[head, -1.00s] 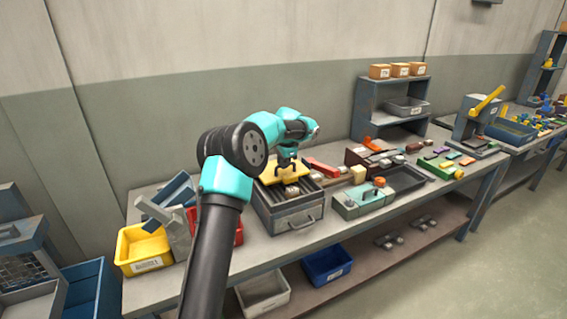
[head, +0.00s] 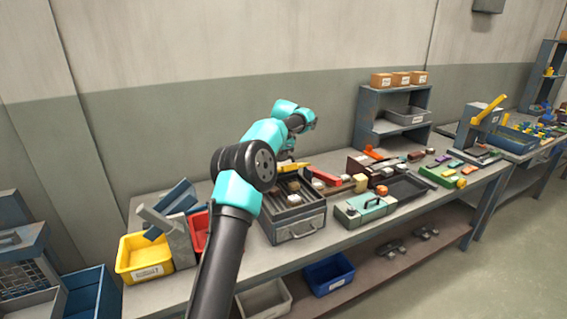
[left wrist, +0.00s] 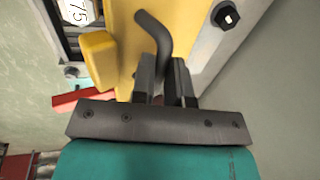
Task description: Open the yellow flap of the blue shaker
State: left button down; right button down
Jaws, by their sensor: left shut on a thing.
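The yellow flap (head: 291,168) shows as a narrow strip at the back of a grey-blue box (head: 300,228), which I take for the shaker. My left gripper (left wrist: 167,68) is shut on this handle. In the head view my left gripper (head: 287,156) is at the flap, partly hidden by my own arm. My right gripper is not in view.
A yellow bin (head: 143,262) and a red bin (head: 199,232) stand left of the box. A teal case (head: 364,209) and a dark tray (head: 408,187) stand right of it. A grey shelf (head: 368,112) stands behind. There is free room above the bench.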

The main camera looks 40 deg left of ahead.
pick_arm(q)
jog(key=shift+w+a+r, duration=0.1)
jog(key=shift+w+a, duration=0.2)
jog(key=shift+a, duration=0.25)
jog(key=shift+w+a+r, duration=0.1)
jog(key=shift+w+a, duration=0.2)
jog(key=shift+a, duration=0.35)
jog(key=c, duration=1.5)
grip_release()
jog(key=shift+a, duration=0.1)
jog(key=o, duration=0.4)
jog(key=shift+r, duration=0.35)
